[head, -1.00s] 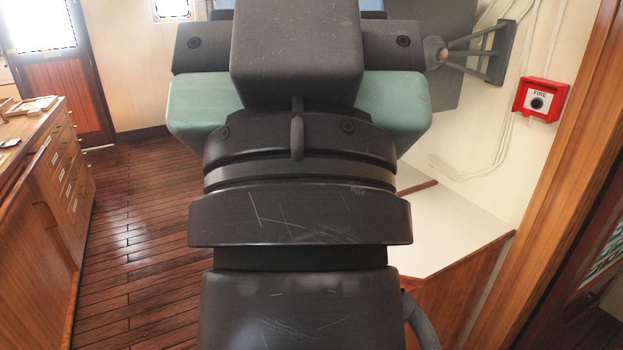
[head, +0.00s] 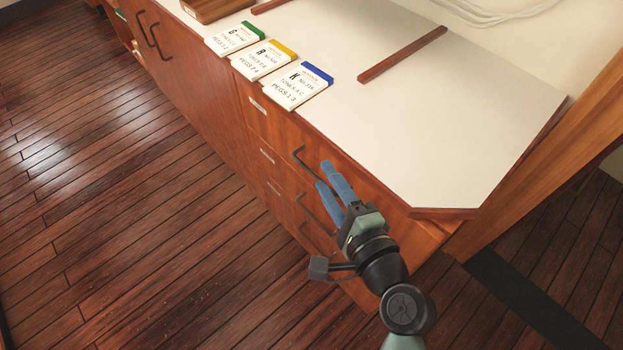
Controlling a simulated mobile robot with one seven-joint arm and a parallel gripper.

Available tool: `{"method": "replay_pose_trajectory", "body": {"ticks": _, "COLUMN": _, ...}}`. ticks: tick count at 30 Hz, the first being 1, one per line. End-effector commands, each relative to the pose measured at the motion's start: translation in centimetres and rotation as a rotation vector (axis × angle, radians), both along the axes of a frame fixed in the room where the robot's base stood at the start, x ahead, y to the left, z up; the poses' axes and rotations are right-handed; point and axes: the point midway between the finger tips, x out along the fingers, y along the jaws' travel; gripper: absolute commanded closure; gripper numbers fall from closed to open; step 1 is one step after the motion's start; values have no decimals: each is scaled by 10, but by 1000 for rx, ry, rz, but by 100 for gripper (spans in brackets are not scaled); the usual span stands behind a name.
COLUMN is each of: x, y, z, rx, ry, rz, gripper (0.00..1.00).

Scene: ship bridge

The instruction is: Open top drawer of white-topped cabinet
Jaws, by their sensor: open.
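The white-topped cabinet (head: 440,130) runs diagonally across the head view, with a wooden front facing lower left. Its top drawer (head: 277,130) lies just under the white top and looks shut. The dark top handle (head: 305,160) is a bent bar on that drawer's front. My gripper (head: 329,178) has blue fingers, open and apart, just right of and below the top handle. I cannot tell whether a finger touches it. The fingers hide part of the drawer front. A lower handle (head: 308,215) shows below left of the fingers, and another is partly hidden by my gripper.
Three white cards with green (head: 231,38), yellow (head: 263,60) and blue (head: 298,85) tabs lie along the top's front edge. A wooden strip (head: 403,54) lies on the top. A wooden post (head: 550,175) stands at the right. The wooden floor (head: 130,200) at left is clear.

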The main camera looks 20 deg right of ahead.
Motion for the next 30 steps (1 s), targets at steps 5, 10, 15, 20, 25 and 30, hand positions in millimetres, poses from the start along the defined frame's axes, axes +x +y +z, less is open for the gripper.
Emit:
{"method": "replay_pose_trajectory", "body": {"ticks": 5, "x": -38, "y": -11, "z": -66, "rx": 251, "ry": 57, "rz": -68, "gripper": 56}}
{"method": "replay_pose_trajectory", "body": {"ticks": 10, "x": -30, "y": -12, "z": -73, "rx": 292, "ry": 60, "rz": -75, "gripper": 56}}
{"method": "replay_pose_trajectory", "body": {"ticks": 15, "x": 2, "y": -12, "z": -79, "rx": 287, "ry": 58, "rz": -74, "gripper": 56}}
{"method": "replay_pose_trajectory", "body": {"ticks": 20, "x": 36, "y": -11, "z": -86, "rx": 286, "ry": 58, "rz": -74, "gripper": 56}}
{"method": "replay_pose_trajectory", "body": {"ticks": 25, "x": 65, "y": -11, "z": -93, "rx": 284, "ry": 58, "rz": -73, "gripper": 56}}
{"method": "replay_pose_trajectory", "body": {"ticks": 30, "x": 80, "y": -11, "z": -96, "rx": 284, "ry": 60, "rz": -75, "gripper": 56}}
